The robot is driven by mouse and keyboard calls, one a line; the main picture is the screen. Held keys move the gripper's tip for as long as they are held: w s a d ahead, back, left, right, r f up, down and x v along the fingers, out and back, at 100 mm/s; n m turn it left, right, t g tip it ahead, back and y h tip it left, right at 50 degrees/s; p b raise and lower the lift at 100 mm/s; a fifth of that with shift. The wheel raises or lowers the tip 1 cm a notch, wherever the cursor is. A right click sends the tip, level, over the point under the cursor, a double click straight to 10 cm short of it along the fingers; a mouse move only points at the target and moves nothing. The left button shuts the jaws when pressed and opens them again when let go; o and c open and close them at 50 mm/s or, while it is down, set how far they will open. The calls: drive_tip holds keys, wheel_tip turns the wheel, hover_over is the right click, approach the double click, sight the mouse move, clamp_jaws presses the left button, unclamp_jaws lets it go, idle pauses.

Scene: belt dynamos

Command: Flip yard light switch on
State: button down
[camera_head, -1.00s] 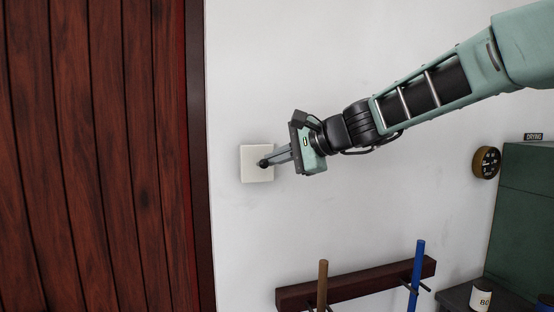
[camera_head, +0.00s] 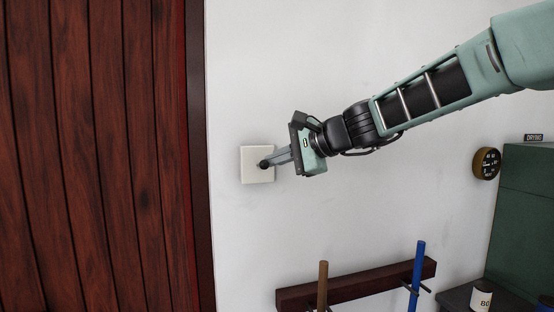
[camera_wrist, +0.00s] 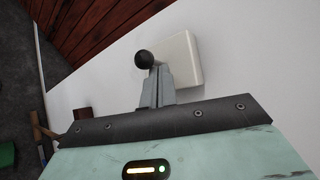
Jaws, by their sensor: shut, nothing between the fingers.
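The yard light switch is a white square plate (camera_head: 250,168) on the white wall, just right of the wooden door; it also shows in the wrist view (camera_wrist: 184,55). A dark ball-ended lever (camera_wrist: 144,59) shows at the plate, right at my fingertips. My gripper (camera_head: 268,162) is shut, with its fingertips at the lever, in front of the plate's right half. In the wrist view my fingers (camera_wrist: 156,75) overlap the lever's lower side; whether they touch it I cannot tell. The lever's base and pivot are hidden, so its position is unclear.
A dark red wooden door (camera_head: 95,150) fills the left. Below my arm, a wooden rack (camera_head: 355,284) holds a brown stick (camera_head: 323,285) and a blue stick (camera_head: 416,275). A round gauge (camera_head: 487,163) and a green cabinet (camera_head: 527,215) stand at right. The wall around the switch is clear.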

drive_tip(key=shift+r, duration=0.15)
drive_tip(key=shift+a+r+p, duration=0.1)
drive_tip(key=shift+r+p, duration=0.4)
drive_tip(key=shift+r, duration=0.2)
drive_tip(key=shift+r, duration=0.1)
